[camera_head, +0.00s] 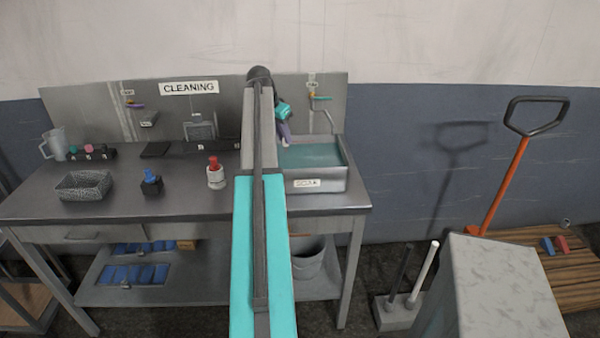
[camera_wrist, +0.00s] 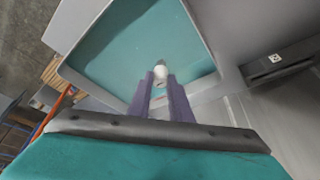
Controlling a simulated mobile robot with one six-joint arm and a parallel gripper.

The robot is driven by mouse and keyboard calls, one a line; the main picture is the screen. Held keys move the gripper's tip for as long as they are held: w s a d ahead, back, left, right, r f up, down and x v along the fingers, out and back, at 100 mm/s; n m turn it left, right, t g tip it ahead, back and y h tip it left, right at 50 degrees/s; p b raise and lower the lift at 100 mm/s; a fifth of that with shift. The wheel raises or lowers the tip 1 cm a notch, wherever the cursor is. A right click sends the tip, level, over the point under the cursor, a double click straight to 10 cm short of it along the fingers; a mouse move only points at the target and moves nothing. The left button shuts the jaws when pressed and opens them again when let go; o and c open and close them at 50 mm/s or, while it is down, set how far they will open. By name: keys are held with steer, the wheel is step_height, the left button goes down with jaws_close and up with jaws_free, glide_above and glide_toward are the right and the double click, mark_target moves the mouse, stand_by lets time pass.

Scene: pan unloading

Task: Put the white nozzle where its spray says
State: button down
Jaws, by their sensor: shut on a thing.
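My gripper (camera_wrist: 159,86), with purple fingers, is shut on a small white nozzle (camera_wrist: 160,71) with a reddish mark beside it. In the wrist view they are over the teal liquid of a grey basin; I cannot tell the height. In the head view, my gripper (camera_head: 285,133) is at the left end of the basin (camera_head: 318,184), with the white nozzle (camera_head: 286,142) at its tips, small and partly hidden. The basin's front label seems to read SOAK. No spray from the nozzle shows.
The metal bench (camera_head: 120,205) holds a mesh basket (camera_head: 84,184), a blue-topped black block (camera_head: 151,183), a red-topped white piece (camera_head: 215,174), a dark numbered strip (camera_head: 190,147) and a jug (camera_head: 54,144). A CLEANING sign (camera_head: 189,88) hangs behind. My arm hides the bench's middle.

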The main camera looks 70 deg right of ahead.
step_height(320, 180, down, 6)
steer(key=p, duration=0.1)
steer(key=shift+p, duration=0.35)
steer(key=shift+f, duration=0.15)
steer(key=shift+f+p, duration=0.55)
steer(key=shift+f, duration=1.3)
steer(key=shift+f, duration=0.1)
steer(key=c, duration=1.6)
jaws_free()
steer(key=shift+a+r, duration=0.1)
steer(key=shift+r, duration=0.1)
steer(key=shift+b+v, duration=1.4)
steer(key=shift+v, duration=4.5)
steer(key=shift+r, duration=0.1)
